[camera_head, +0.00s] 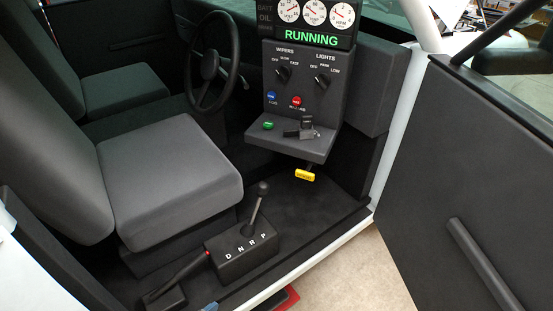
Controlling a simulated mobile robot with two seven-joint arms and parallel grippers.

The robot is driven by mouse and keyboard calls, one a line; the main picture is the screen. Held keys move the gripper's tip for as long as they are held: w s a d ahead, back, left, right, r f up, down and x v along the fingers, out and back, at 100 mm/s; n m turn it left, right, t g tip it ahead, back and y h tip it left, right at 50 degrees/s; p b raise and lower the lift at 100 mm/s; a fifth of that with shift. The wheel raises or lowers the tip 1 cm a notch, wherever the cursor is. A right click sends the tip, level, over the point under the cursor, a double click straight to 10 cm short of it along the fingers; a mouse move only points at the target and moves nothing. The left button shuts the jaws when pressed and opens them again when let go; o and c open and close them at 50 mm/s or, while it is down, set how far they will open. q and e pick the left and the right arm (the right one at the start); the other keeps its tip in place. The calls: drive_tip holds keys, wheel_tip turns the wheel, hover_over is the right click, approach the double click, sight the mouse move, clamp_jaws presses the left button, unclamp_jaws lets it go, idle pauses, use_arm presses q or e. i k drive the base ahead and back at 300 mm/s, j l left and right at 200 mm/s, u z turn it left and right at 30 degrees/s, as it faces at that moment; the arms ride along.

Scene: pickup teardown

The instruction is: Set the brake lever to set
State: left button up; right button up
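The brake lever (183,275) is a dark handle with a small red button at its tip, near the bottom of the head view. It rises at a slant from a dark base (166,299) on the cab floor, its tip beside the gear shifter box. No wording for the lever's positions is readable. Neither of my grippers can be made out. A small blue-grey piece (210,307) shows at the bottom edge, and I cannot tell what it is.
The shifter box (241,250) marked D N R P carries an upright knobbed lever (258,205). The grey seat (165,180) is left of it. A dash panel (305,90) reads RUNNING, with a yellow handle (305,175) below. The open door (460,200) fills the right.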

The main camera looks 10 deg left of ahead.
sight(182, 273)
drive_tip(key=u, duration=1.45)
